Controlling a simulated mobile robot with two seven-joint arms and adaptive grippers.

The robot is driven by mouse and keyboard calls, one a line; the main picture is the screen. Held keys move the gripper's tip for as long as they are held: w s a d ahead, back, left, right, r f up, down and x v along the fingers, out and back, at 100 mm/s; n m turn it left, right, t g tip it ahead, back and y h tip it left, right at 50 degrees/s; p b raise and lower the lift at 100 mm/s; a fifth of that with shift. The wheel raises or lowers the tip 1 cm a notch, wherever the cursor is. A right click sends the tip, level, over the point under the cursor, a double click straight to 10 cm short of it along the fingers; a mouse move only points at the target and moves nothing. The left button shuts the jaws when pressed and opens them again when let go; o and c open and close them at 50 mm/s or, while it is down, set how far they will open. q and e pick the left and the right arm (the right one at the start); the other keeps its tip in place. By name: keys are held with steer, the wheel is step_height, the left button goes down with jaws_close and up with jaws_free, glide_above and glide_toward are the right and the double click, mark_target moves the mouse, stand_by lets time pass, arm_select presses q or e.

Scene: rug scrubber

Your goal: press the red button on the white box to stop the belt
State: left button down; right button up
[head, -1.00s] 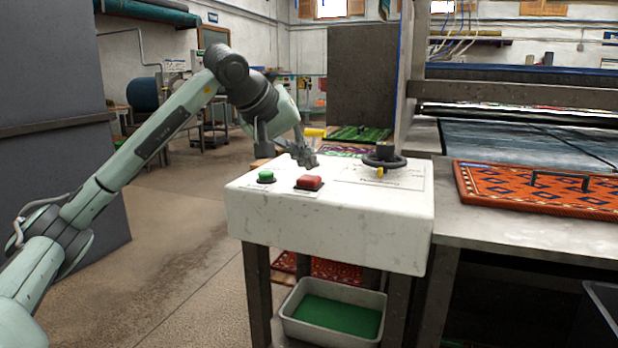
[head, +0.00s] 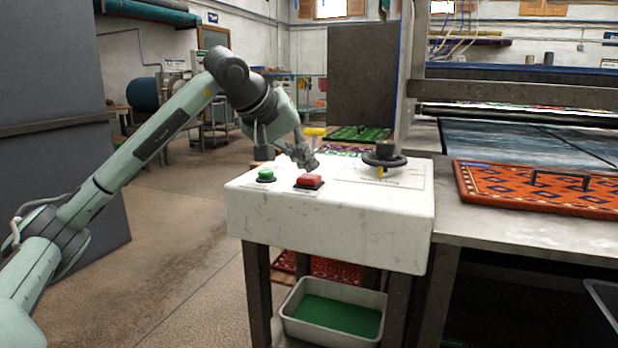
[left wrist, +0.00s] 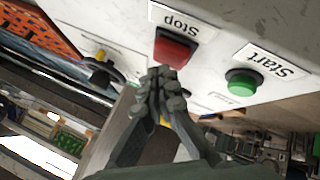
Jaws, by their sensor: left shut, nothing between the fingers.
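The white box (head: 330,227) stands on dark legs in the middle of the head view. The red button (head: 309,181) sits on its top, right of a green button (head: 266,175). My left gripper (head: 310,165) is shut and empty, pointing down just behind the red button. In the left wrist view the closed fingertips (left wrist: 168,72) are right at the edge of the red button (left wrist: 176,46), labelled "Stop". I cannot tell whether they touch it. The green button (left wrist: 243,82) there is labelled "Start". My right gripper does not show.
A black handwheel (head: 385,158) stands on the box's right side. To the right, an orange patterned rug (head: 540,188) lies on the metal table by the belt (head: 520,142). A tray with green content (head: 335,314) is under the box. Floor at the left is clear.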

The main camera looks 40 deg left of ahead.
mark_target(306, 177)
arm_select(q)
steer(key=shift+f+b, duration=0.35)
steer(key=shift+f, duration=0.4)
stand_by(0.7)
steer(key=shift+r, duration=0.15)
steer(key=shift+r+p, duration=0.9)
steer(key=shift+p, duration=0.15)
step_height(306, 177, up, 5)
steer(key=p, duration=0.5)
steer(key=shift+r, duration=0.1)
stand_by(0.4)
